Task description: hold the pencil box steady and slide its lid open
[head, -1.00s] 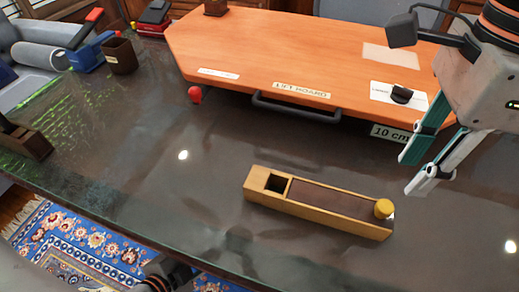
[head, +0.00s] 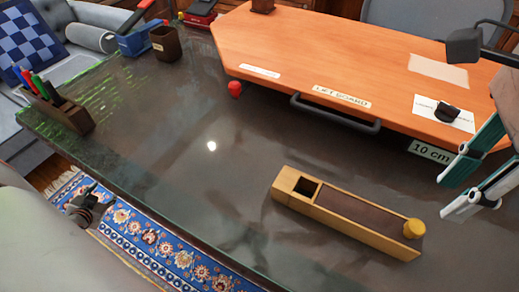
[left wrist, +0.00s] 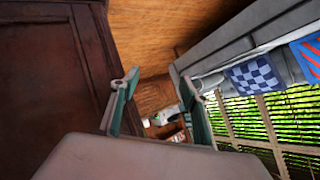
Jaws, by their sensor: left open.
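The pencil box (head: 345,219) is a long, narrow, light wood box lying on the dark glossy desk. A dark brown lid (head: 360,214) covers most of its top. A dark square opening shows at its left end, and a yellow round knob (head: 414,228) stands at its right end. My right gripper (head: 444,195) is open and empty, above and right of the knob, apart from the box.
An orange board (head: 350,60) with a dark handle (head: 335,115) lies behind the box. A red ball (head: 234,89) is at its near edge. A pen holder (head: 60,110), a brown cup (head: 166,43) and a blue bin (head: 138,38) stand far left. The desk left of the box is clear.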

